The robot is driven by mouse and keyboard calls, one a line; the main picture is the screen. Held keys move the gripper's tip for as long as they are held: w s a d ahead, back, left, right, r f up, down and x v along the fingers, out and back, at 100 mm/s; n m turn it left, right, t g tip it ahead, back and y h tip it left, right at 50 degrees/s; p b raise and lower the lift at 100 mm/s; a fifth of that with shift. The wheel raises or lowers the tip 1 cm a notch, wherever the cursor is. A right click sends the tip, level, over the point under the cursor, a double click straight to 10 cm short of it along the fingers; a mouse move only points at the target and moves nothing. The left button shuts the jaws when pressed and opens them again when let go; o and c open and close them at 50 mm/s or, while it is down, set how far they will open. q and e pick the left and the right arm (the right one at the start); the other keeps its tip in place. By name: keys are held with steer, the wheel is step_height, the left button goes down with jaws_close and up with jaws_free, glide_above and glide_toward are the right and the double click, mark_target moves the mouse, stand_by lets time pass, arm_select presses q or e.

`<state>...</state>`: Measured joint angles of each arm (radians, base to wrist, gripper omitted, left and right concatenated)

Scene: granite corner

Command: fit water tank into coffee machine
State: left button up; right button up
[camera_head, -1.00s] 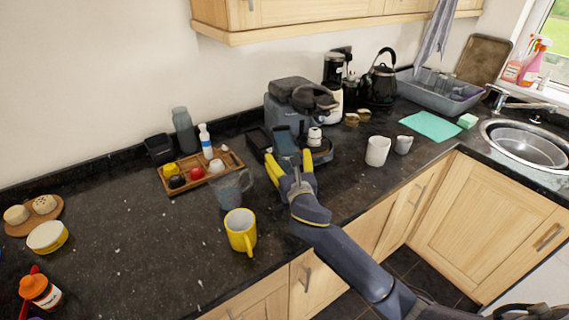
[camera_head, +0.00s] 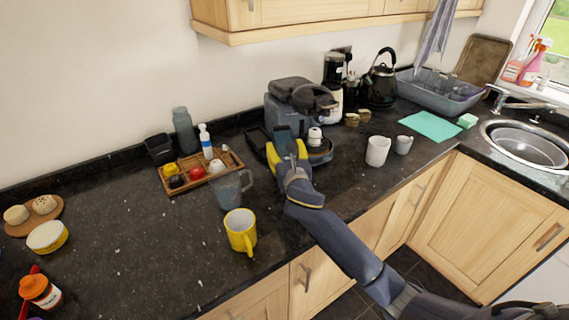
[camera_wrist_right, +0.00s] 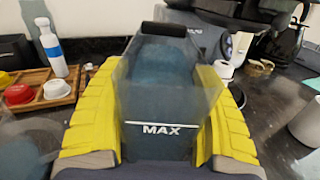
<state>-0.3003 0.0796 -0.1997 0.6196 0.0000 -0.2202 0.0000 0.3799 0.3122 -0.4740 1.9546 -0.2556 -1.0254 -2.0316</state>
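The water tank (camera_head: 283,134) is a see-through blue-grey box with a dark bar along its top. It stands upright at the front left of the coffee machine (camera_head: 313,101), a dark grey body with a black top. In the right wrist view the tank (camera_wrist_right: 160,95) fills the middle, with a white MAX line facing me. My right gripper (camera_head: 287,152) has its yellow fingers against both sides of the tank, shut on it. The tank's underside and the machine's receiving spot are hidden. My left gripper is out of view.
A small white-and-black item (camera_head: 315,137) stands on the machine's front tray, close to the tank. A wooden tray (camera_head: 205,172) with a bottle and cups is to the left. A glass jug (camera_head: 229,190) and yellow mug (camera_head: 241,231) stand in front. White cups (camera_head: 377,151) are right.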

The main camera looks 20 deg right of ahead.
steer(key=c, duration=1)
steer(key=shift+r, duration=0.15)
steer(key=shift+c, duration=0.9)
steer(key=shift+r, duration=0.1)
